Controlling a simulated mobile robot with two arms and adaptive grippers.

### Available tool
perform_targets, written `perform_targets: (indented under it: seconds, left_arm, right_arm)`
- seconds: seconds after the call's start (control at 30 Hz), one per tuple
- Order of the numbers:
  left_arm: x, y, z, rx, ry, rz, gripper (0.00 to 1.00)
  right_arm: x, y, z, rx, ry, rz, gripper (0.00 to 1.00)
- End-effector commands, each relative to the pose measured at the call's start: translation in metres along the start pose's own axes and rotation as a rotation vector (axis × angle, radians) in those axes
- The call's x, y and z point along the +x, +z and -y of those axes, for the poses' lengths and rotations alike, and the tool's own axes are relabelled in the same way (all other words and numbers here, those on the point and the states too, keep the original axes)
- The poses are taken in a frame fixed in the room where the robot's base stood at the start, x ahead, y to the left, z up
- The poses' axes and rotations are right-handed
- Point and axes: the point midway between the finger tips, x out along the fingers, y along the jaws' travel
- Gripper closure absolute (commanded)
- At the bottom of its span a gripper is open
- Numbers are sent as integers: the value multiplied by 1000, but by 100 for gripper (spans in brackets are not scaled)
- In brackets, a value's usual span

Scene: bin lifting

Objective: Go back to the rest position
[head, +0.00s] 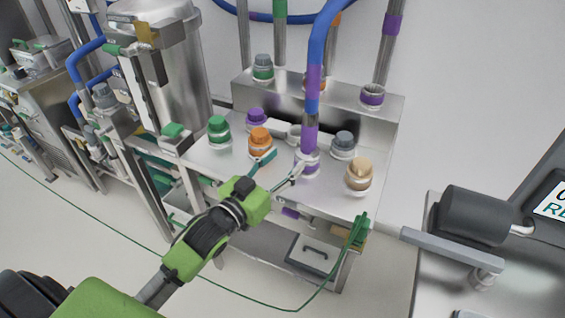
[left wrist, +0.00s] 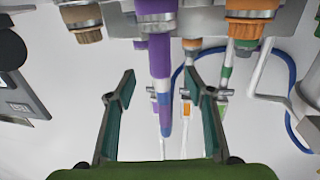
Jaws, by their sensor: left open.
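My left gripper (head: 286,163) is open, with its two fingers reaching over the front of the metal bench. Its fingertips are close to the purple and white coupling (head: 308,160) at the foot of a blue hose (head: 316,66). In the left wrist view my open left gripper (left wrist: 160,78) has the purple coupling (left wrist: 157,55) and the hose between its fingers in the picture, with gaps on both sides. I cannot tell how far the hose lies beyond the tips. Nothing is held. My right gripper is not in view.
The bench (head: 225,165) carries an orange cap (head: 260,139), a green cap (head: 218,128), a tan cap (head: 359,173) and a grey cap (head: 344,142). A steel tank (head: 168,75) stands left. A grey handle bar (head: 450,252) is at right. A green cable (head: 200,282) crosses the floor.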

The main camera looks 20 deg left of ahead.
Motion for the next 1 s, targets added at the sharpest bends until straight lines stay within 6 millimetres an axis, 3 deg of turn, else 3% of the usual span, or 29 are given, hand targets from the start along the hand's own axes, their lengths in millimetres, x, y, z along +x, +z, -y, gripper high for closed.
perform_targets:
  seconds: [0.3,0.37,0.47,0.57,0.7,0.8,1.0]
  left_arm:
    - [-1,3,-1,-1,-3,13,52]
    - [-4,12,-3,-2,-10,46,52]
    - [-19,42,-10,-2,-35,167,52]
    - [-50,86,-20,1,-65,362,52]
    - [-111,140,-37,8,-90,652,52]
    - [-150,163,-47,11,-93,810,52]
    - [-218,188,-64,8,-81,1051,52]
  right_arm:
    - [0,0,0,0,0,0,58]
    - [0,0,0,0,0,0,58]
    - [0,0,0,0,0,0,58]
    - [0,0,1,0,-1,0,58]
    - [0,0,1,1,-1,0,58]
    - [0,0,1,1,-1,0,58]
    - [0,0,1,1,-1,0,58]
